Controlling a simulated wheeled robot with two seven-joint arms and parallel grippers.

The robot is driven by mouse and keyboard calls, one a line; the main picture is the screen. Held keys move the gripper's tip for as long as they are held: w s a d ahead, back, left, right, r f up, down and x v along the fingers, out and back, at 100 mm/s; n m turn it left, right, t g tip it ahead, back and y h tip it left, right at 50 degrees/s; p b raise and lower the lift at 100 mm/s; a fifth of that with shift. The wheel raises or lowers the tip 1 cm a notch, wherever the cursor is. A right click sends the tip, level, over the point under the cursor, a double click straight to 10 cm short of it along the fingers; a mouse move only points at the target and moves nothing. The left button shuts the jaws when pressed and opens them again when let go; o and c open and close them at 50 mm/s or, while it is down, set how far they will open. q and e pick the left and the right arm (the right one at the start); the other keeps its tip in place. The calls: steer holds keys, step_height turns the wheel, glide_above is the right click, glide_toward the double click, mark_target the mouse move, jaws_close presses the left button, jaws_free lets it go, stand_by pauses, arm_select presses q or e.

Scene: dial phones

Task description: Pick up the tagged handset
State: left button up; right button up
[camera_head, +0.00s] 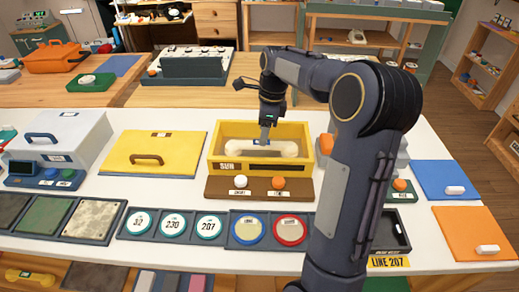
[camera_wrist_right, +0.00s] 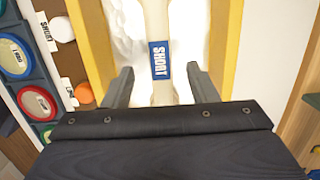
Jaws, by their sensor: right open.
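A cream handset (camera_head: 240,148) lies in the open yellow box (camera_head: 217,161), whose front reads SUN. My right gripper (camera_head: 264,138) reaches down into the box over the handset's middle. In the wrist view its two fingers (camera_wrist_right: 159,72) are open, one on each side of the handset, with a visible gap to each. My left gripper is not in view.
A brown panel (camera_head: 216,188) with a white knob (camera_head: 240,181) and an orange knob (camera_head: 278,182) stands in front of the box. A yellow lid (camera_head: 120,155) lies to its left. Round dials (camera_head: 172,224) line the front.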

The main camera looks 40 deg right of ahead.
mark_target(262, 148)
steer(key=f, duration=0.5)
steer(key=shift+w+a+f+b, duration=0.2)
steer(key=shift+a+f+b, duration=0.1)
jaws_close()
